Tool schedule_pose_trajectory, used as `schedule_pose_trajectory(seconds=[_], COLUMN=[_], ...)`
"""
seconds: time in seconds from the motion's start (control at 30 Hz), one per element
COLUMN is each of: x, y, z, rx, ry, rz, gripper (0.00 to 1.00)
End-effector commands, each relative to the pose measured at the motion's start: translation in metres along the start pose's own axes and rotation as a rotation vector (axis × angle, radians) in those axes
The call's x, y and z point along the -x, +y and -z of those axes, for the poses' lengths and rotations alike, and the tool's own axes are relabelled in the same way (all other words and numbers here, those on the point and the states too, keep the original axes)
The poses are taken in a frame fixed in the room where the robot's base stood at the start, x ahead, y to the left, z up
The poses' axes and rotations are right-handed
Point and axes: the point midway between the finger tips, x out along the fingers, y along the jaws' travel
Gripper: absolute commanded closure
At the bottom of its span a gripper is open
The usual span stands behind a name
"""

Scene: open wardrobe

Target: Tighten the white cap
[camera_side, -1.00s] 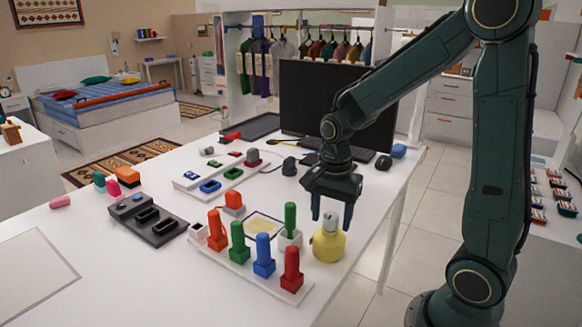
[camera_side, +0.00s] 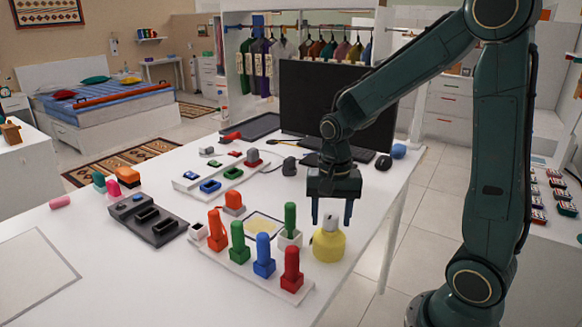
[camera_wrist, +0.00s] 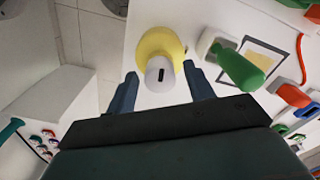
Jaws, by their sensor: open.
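The white cap (camera_side: 331,222) sits on top of a yellow bottle (camera_side: 329,245) that stands upright near the table's right edge. In the wrist view the white cap (camera_wrist: 159,74) shows a dark slot on top, with the yellow bottle (camera_wrist: 160,42) around and behind it. My gripper (camera_side: 332,222) is open and points down, its fingers on either side of the cap in the side view. In the wrist view my gripper (camera_wrist: 162,88) has one finger left and one right of the cap, with a gap on both sides. I cannot tell the exact fingertip height.
A green peg in a white holder (camera_side: 290,238) stands close to the left of the bottle. A white rack (camera_side: 240,268) with several coloured pegs is in front. A monitor (camera_side: 335,110) and keyboard stand behind. The table's right edge is near.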

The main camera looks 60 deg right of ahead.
Motion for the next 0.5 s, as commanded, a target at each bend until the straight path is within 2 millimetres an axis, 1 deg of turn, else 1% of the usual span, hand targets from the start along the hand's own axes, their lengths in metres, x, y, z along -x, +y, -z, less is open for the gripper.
schedule_pose_trajectory(seconds=[0.5], x=[0.0000], y=[0.0000], z=[0.0000], rx=[0.410], ry=[0.000], rz=[0.000], gripper=[0.47])
